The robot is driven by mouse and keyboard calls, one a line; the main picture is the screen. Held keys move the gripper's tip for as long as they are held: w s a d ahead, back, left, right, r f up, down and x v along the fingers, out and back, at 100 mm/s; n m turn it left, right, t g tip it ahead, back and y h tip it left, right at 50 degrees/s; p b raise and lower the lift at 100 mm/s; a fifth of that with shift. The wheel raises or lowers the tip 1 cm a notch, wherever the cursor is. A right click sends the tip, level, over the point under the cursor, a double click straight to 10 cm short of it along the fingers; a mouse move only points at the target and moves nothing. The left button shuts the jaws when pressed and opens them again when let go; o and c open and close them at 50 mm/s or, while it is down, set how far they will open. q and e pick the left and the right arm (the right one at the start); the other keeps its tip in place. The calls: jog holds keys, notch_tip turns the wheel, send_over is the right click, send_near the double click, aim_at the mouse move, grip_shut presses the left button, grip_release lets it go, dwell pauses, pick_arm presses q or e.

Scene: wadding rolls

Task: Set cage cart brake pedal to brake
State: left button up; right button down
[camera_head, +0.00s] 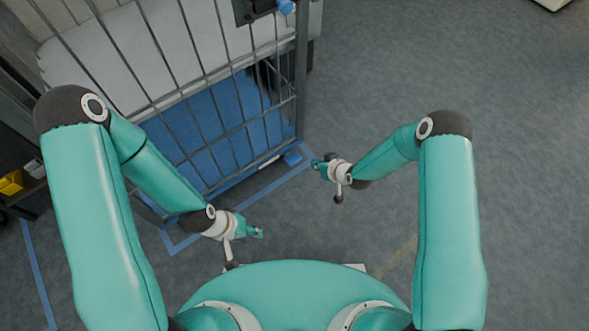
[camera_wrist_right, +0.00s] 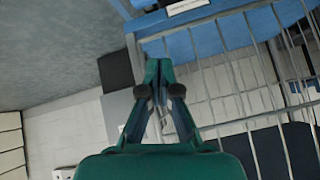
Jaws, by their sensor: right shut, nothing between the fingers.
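The cage cart (camera_head: 300,90) stands at the upper left in the head view, with grey bars and a blue base (camera_head: 215,120). A small blue pedal (camera_head: 292,158) sticks out at its near right corner, low by the floor. My right gripper (camera_head: 316,163) is just right of this pedal; whether they touch I cannot tell. In the right wrist view the right gripper (camera_wrist_right: 158,66) is shut and empty, with the cart's blue base (camera_wrist_right: 205,38) and bars beyond it. My left gripper (camera_head: 259,233) is in front of the cart, over the floor; its fingers are too small to judge.
A pale wadding roll (camera_head: 130,55) lies in the cart. Blue floor tape (camera_head: 265,190) runs around the cart's near corner. A dark shelf with a yellow bin (camera_head: 11,183) stands at the far left.

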pick_arm(q)
notch_tip(320, 180, down, 10)
jog(key=b, duration=0.7)
jog(key=shift+r, duration=0.15)
pick_arm(e)
jog(key=w+a+f+n+t+y, duration=0.1)
jog(key=w+a+f+n+t, duration=0.1)
jog(key=w+f, duration=0.5)
notch_tip(320, 180, down, 3)
jog(key=shift+w+a+f+n, duration=0.1)
jog(key=shift+w+a+n, duration=0.25)
jog(key=shift+a+n, duration=0.25)
jog(key=b, duration=0.6)
send_over(296, 160)
jog(key=w+a, duration=0.1)
jog(key=shift+y, duration=0.3)
notch_tip(296, 160, down, 6)
jog(key=shift+a, duration=0.1)
jog(key=f, duration=0.1)
jog(key=f+b, duration=0.1)
jog(key=shift+s+d+f, duration=0.3)
jog(key=shift+f, duration=0.05)
pick_arm(q)
notch_tip(296, 160, down, 7)
pick_arm(e)
jog(key=shift+s+f, duration=0.15)
jog(key=shift+f, duration=0.15)
